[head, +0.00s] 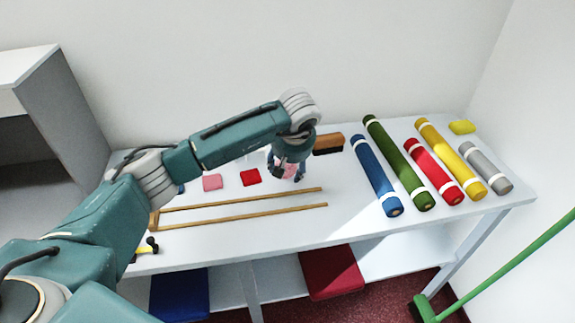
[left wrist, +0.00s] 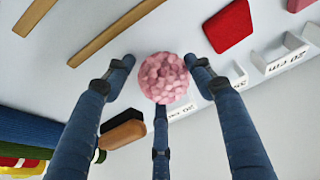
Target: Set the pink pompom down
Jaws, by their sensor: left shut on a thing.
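The pink pompom (left wrist: 164,78) is a round, bumpy ball between the fingertips of my left gripper (head: 287,176). In the left wrist view the dark blue fingers close around it from both sides, with a third finger below it. In the head view the pompom shows only as a small pink patch, mostly hidden by the fingers. The gripper points down over the white counter (head: 240,232), right of the red swatch. I cannot tell the gap between pompom and counter. My right gripper is not in view.
A pink swatch (head: 212,182) and a red swatch (head: 250,177) lie left of the gripper. Two wooden strips (head: 265,217) lie in front. A brown brush (head: 328,143) and several fabric rolls, including a blue one (head: 375,175), lie to the right. Small labelled stands (left wrist: 280,58) are close by.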

